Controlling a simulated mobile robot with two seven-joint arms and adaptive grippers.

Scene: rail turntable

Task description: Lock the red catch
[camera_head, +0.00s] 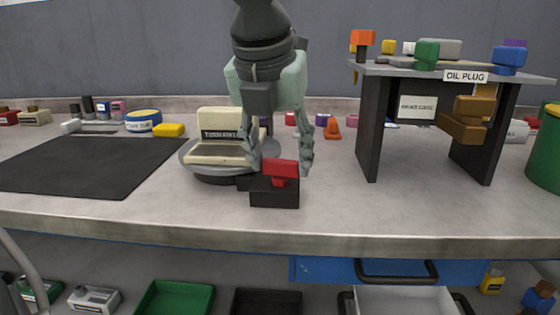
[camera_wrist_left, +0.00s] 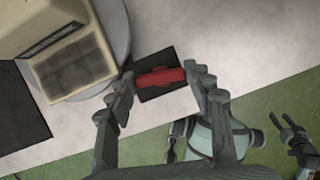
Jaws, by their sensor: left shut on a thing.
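The red catch (camera_head: 281,169) sits on a black block (camera_head: 274,195) at the front right of a round grey turntable (camera_head: 192,162). A cream-coloured device with a dark label (camera_head: 221,152) stands on the turntable. My left gripper (camera_head: 279,166) points down from above and is shut on the red catch, one finger on each side. In the left wrist view the red catch (camera_wrist_left: 160,78) lies between the fingertips, over the black block. My right gripper (camera_wrist_left: 284,122) shows at the lower right of that view, apart from the catch, its fingers spread and empty.
A black mat (camera_head: 92,163) lies to the left. A dark stand (camera_head: 368,130) with an "OIL PLUG" label and coloured blocks is at the right, beside a green bin (camera_head: 545,155). Below the bench are a blue drawer (camera_head: 325,269) and trays. The bench front edge is close.

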